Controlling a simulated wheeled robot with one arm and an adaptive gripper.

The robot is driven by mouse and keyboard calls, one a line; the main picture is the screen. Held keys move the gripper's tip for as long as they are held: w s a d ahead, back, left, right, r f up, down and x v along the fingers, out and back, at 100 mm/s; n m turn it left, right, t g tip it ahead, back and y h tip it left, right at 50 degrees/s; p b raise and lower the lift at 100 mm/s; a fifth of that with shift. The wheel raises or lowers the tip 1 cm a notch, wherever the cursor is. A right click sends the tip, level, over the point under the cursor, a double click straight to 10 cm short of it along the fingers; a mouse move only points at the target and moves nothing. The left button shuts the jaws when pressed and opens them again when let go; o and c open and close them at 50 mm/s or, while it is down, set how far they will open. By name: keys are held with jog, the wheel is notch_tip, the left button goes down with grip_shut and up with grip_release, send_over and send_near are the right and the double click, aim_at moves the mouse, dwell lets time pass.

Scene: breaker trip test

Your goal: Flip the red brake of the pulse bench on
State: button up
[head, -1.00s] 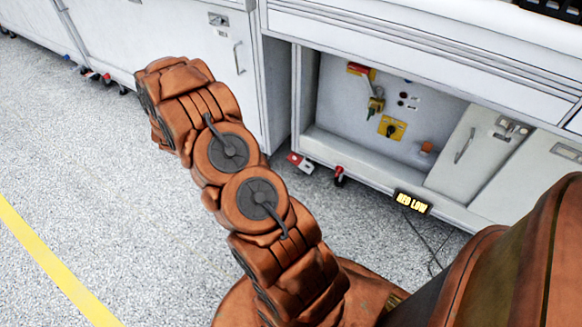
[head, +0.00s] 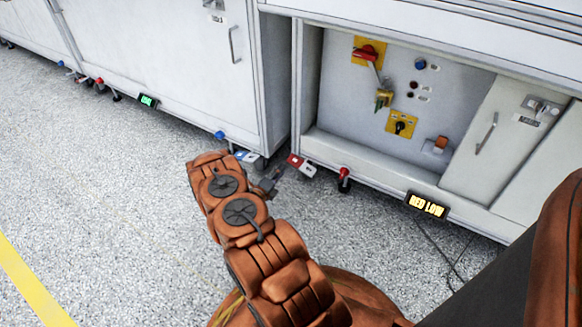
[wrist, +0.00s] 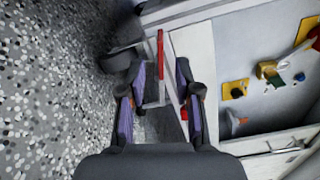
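On the pulse bench's lower edge, a red and white tab (head: 300,164) sits near a red-topped foot lever (head: 344,176); I cannot tell for sure which is the brake. In the wrist view a thin red bar (wrist: 160,62) with a pale part below it lies ahead, between the lines of my fingers. My gripper (head: 272,180) is low near the floor, just left of and below the red and white tab. In the wrist view my gripper (wrist: 160,112) is open, its two fingers apart with nothing clearly held. Contact with the bar cannot be told.
A recessed panel (head: 350,105) holds a red and yellow switch, a padlock and a knob. A blue-topped lever (head: 220,136) and a green sign (head: 148,101) are on the left cabinet. Floor at left is clear.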

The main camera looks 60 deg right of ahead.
aim_at(291, 161)
jog(key=shift+s+d+f+b, duration=0.1)
jog(key=shift+d+b, duration=1.65)
jog(key=shift+d, duration=2.2)
jog(key=shift+c, duration=0.4)
grip_shut()
